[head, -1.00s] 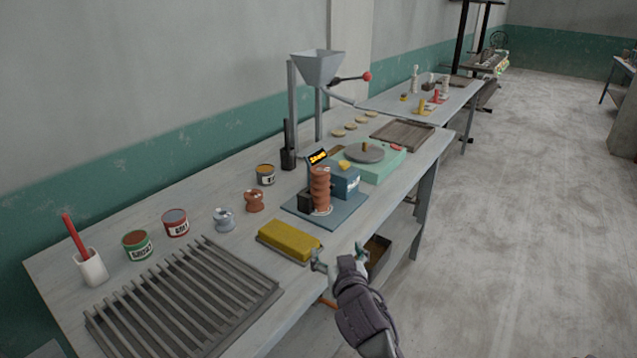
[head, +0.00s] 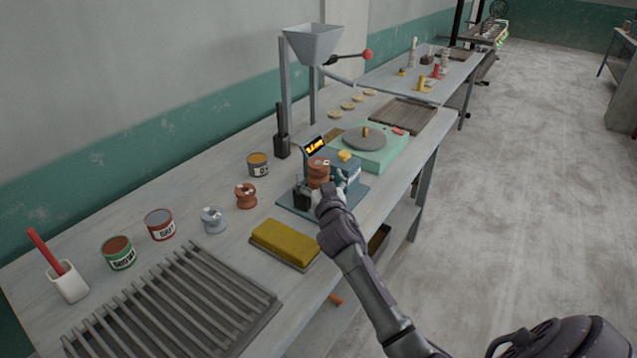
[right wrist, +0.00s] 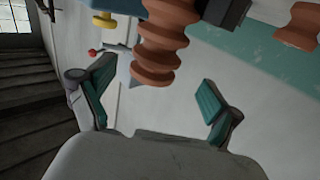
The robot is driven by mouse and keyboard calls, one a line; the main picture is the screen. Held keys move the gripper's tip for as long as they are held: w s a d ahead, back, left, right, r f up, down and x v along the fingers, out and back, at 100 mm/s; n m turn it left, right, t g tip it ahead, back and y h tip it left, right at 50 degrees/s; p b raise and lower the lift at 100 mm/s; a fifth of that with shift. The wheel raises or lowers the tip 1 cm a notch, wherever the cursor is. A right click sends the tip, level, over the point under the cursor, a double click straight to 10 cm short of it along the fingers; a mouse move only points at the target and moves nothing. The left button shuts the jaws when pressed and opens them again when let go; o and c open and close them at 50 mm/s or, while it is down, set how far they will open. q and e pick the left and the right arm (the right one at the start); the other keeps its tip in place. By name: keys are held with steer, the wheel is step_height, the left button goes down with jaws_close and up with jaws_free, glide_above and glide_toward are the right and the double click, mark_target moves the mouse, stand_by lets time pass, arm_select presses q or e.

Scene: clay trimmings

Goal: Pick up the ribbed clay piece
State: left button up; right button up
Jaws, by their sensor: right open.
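The ribbed clay piece (head: 318,173) is a reddish-brown ribbed column standing on the blue machine (head: 345,181) on the bench. My right gripper (head: 329,190) is right beside its near side and hides its lower part in the head view. In the right wrist view the ribbed piece (right wrist: 163,45) shows large, just beyond the gap between the open green-padded fingers of my right gripper (right wrist: 157,92). Nothing is held between the fingers. I cannot tell whether a finger touches the piece. My left gripper is not in view.
A yellow sponge block (head: 285,244) and a slatted rack (head: 170,306) lie nearer along the bench. A brown spool-shaped piece (head: 246,195), a grey one (head: 213,220) and cans stand to the left. A green base with a round wheel (head: 365,138) is behind.

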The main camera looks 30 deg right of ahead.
mark_target(318, 166)
steer(key=shift+w+d+r+p, duration=0.2)
steer(key=shift+w+d, duration=0.15)
steer(key=shift+w, duration=0.15)
steer(key=shift+w+d+r+p, duration=0.1)
steer(key=shift+w+d+p, duration=0.1)
steer(key=shift+w+d, duration=0.2)
steer(key=x, duration=0.2)
steer(key=shift+w+d+f, duration=0.1)
steer(key=shift+w+f, duration=0.15)
steer(key=shift+f, duration=0.05)
steer(key=shift+s+r, duration=0.1)
steer(key=shift+c, duration=0.4)
steer(key=c, duration=1.4)
steer(key=shift+c, duration=1)
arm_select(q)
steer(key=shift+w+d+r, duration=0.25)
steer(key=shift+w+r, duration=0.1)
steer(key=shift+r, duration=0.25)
arm_select(e)
jaws_close()
steer(key=shift+r, duration=0.1)
